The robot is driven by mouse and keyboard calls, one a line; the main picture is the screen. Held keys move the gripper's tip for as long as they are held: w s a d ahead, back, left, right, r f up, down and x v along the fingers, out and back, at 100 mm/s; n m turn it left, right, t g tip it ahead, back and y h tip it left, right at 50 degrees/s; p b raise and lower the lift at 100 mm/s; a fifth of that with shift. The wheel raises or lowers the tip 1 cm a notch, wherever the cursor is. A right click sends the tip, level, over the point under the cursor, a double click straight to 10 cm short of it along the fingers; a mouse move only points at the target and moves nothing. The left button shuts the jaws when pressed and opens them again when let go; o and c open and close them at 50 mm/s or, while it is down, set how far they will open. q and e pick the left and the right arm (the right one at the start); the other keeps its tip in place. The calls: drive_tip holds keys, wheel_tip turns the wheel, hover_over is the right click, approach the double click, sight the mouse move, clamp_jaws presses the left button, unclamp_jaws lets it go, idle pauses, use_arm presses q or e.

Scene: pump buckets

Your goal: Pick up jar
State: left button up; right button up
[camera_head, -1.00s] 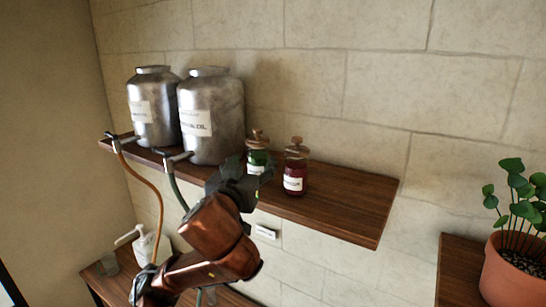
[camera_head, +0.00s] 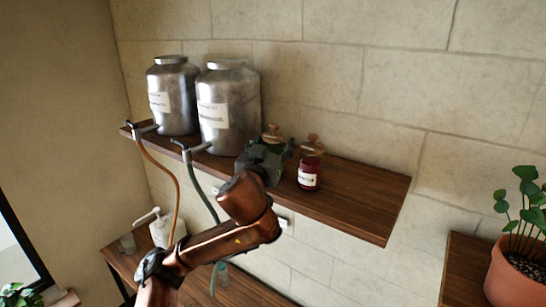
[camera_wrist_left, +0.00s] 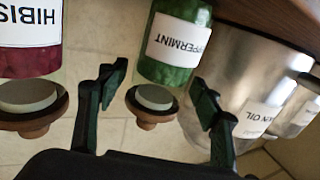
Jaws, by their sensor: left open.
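Two stoppered jars stand on the wall shelf. The red jar (camera_head: 309,178) has a white label; it shows upside down in the left wrist view (camera_wrist_left: 30,58), with part of the word "HIBIS". The green jar (camera_wrist_left: 172,62) carries a "PEPPERMINT" label in that view. In the head view my gripper hides most of the green jar, leaving its stopper (camera_head: 272,132) showing. My left gripper (camera_head: 282,154) is open and empty. In the wrist view its fingers (camera_wrist_left: 158,88) lie on either side of the green jar's stopper. I cannot tell whether they touch it.
Two large metal canisters (camera_head: 172,105) (camera_head: 232,125) with taps and hoses stand left of the jars. The wooden shelf (camera_head: 360,208) is bare to the right. Below is a table (camera_head: 245,291) with a white pump bottle (camera_head: 162,230). A potted plant (camera_head: 515,278) stands at right.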

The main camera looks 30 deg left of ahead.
use_arm(q)
drive_tip(key=shift+s+r, duration=0.1)
drive_tip(key=shift+s, duration=0.25)
drive_tip(key=shift+c, duration=0.2)
drive_tip(key=shift+d, duration=0.1)
drive_tip(key=shift+c, duration=0.8)
drive_tip(key=shift+w, duration=0.4)
drive_tip(key=shift+c, duration=0.8)
drive_tip(key=shift+w+f, duration=0.25)
drive_tip(key=shift+c, duration=1.5)
drive_tip(key=shift+s+r, duration=0.1)
drive_tip(key=shift+s, duration=0.1)
drive_tip(key=shift+c, duration=0.9)
drive_tip(key=shift+s, duration=0.2)
drive_tip(key=c, duration=0.3)
drive_tip(key=shift+w, duration=0.25)
drive_tip(key=c, duration=0.3)
drive_tip(key=shift+s+r, duration=0.1)
drive_tip(key=shift+s, duration=0.05)
drive_tip(key=shift+c, duration=0.8)
use_arm(e)
drive_tip(key=shift+s, duration=0.25)
